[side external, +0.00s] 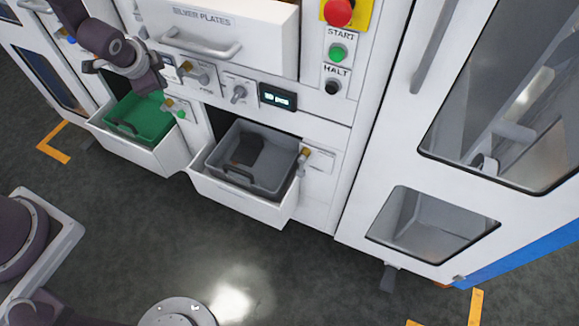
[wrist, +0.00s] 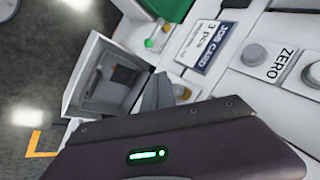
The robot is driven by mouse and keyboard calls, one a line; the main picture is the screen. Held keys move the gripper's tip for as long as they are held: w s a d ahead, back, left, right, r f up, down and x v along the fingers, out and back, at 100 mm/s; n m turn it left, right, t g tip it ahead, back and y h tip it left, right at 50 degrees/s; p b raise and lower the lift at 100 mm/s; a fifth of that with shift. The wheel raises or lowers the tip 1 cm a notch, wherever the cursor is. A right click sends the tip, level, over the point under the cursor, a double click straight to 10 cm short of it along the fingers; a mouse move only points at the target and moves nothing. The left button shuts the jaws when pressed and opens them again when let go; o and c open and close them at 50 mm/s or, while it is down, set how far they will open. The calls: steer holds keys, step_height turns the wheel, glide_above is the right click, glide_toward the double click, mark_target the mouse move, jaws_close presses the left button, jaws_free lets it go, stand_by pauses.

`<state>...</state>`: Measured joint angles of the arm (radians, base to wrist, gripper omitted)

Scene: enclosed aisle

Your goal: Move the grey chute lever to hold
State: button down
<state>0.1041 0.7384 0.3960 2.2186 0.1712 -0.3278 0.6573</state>
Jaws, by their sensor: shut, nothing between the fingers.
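The grey bin (side external: 262,135) sits in a pulled-out white drawer at the lower middle of the side external view. A small lever with a tan tip (side external: 305,152) is on the panel at its right; I take it as the grey chute lever. Its setting is too small to read. My gripper (side external: 150,84) is well to the left, in front of the cabinet above the green bin (side external: 135,118). Its fingers also show in the wrist view (wrist: 158,92), shut and empty. The wrist body hides much of the lower wrist view.
Another lever (side external: 174,105) stands beside the green bin. A grey knob (side external: 239,94) and a small display (side external: 278,97) are on the panel between. A wide drawer handle (side external: 203,45) juts out above. The floor before the drawers is clear.

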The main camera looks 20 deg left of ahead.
mark_target(299, 170)
steer(key=w+d+f+m+t+h, duration=0.1)
steer(key=w+d+f+m+t, duration=0.1)
steer(key=d+f+m, duration=0.55)
steer(key=w+d+f+m+t+h, duration=0.25)
steer(key=d+f+m, duration=0.35)
steer(key=f+m, duration=0.3)
steer(key=s+d+f+m+t+h, duration=0.1)
steer(key=s+d+f+m+h, duration=0.2)
steer(key=m, duration=0.6)
steer(key=s+d+f+m+t+h, duration=0.1)
steer(key=s+d+f+m+h, duration=0.2)
steer(key=s+d+m+h, duration=0.2)
steer(key=s+d+m, duration=0.3)
steer(key=m, duration=0.1)
steer(key=shift+s+d+f, duration=0.15)
steer(key=shift+s, duration=0.2)
steer(key=x, duration=1.4)
steer(key=shift+w+r, duration=0.1)
steer(key=shift+r, duration=0.3)
